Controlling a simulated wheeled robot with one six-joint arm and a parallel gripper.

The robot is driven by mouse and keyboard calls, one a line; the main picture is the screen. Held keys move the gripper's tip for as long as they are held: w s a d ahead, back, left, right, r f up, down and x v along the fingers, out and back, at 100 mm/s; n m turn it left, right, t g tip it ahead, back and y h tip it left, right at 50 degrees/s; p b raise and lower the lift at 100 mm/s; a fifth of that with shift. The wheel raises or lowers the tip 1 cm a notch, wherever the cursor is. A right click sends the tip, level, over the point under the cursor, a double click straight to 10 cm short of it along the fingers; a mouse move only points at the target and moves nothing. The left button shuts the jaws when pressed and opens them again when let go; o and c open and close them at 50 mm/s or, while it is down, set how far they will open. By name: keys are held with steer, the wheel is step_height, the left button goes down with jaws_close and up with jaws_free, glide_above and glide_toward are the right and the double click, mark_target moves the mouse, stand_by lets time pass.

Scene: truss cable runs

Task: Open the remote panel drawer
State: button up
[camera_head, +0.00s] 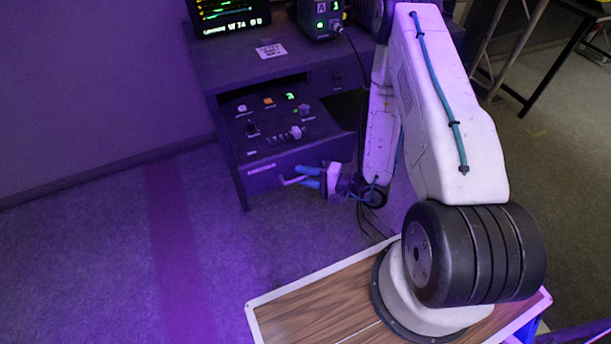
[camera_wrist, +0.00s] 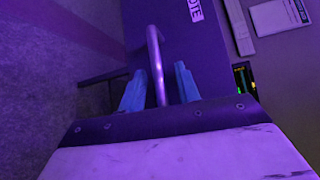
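The remote panel drawer (camera_head: 300,157) stands pulled out from under the desk. Its inner panel (camera_head: 272,122), with several knobs and lit buttons, shows from above. A pale label is on its front, and the letters "OTE" show on it in the wrist view (camera_wrist: 195,10). The drawer's bar handle (camera_head: 292,181) sticks out from the front. My gripper (camera_head: 309,177) is at the handle, with its blue fingers pointing at the drawer front. In the wrist view the handle (camera_wrist: 156,62) lies between the two fingers (camera_wrist: 160,90), with gaps on both sides, so the gripper looks open around it.
On the desk (camera_head: 235,62) stand a monitor (camera_head: 228,14) and a small device (camera_head: 322,18) with a cable. A closed drawer front (camera_head: 335,76) is to the right of the open one. The floor (camera_head: 110,250) in front and to the left is clear.

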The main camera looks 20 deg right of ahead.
steer(key=v, duration=0.7)
steer(key=shift+s+d, duration=0.3)
stand_by(0.3)
